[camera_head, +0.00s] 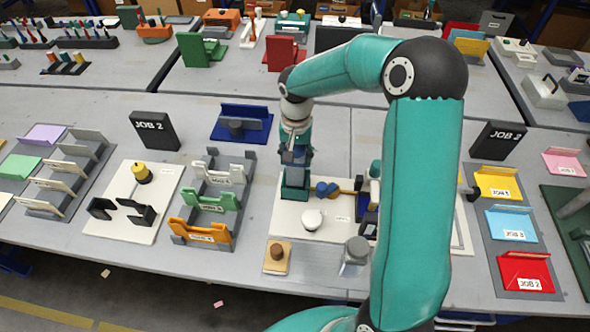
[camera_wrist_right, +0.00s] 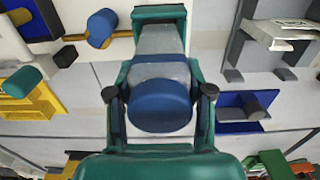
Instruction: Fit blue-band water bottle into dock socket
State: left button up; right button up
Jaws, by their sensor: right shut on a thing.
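My right gripper (camera_head: 296,150) reaches down over the white board and is shut on the water bottle (camera_head: 294,157). In the right wrist view the gripper (camera_wrist_right: 160,93) has a finger on each side of the bottle's blue end (camera_wrist_right: 160,105). The clear grey bottle body (camera_wrist_right: 160,45) runs from there toward the green dock socket (camera_wrist_right: 160,12). In the head view the green socket (camera_head: 295,184) stands directly below the bottle, which looks roughly upright. The bottle's far end meets or overlaps the socket; I cannot tell how deep it sits. My left gripper is not in view.
On the same board, a blue knob on a yellow bar (camera_head: 328,188) and a white round piece (camera_head: 312,220) stand close to the socket. A blue holder (camera_head: 242,124) is behind left. Colored slot racks (camera_head: 206,232) stand left. My right arm hides the board's right part.

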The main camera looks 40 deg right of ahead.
aim_at(296, 166)
notch_tip(296, 166, down, 4)
jog(key=shift+r+b, duration=0.1)
jog(key=shift+b, duration=1)
jog(key=o, duration=1.5)
jog(key=shift+c, duration=0.2)
notch_tip(296, 166, up, 12)
jog(key=p, duration=0.8)
jog(key=shift+r, duration=0.1)
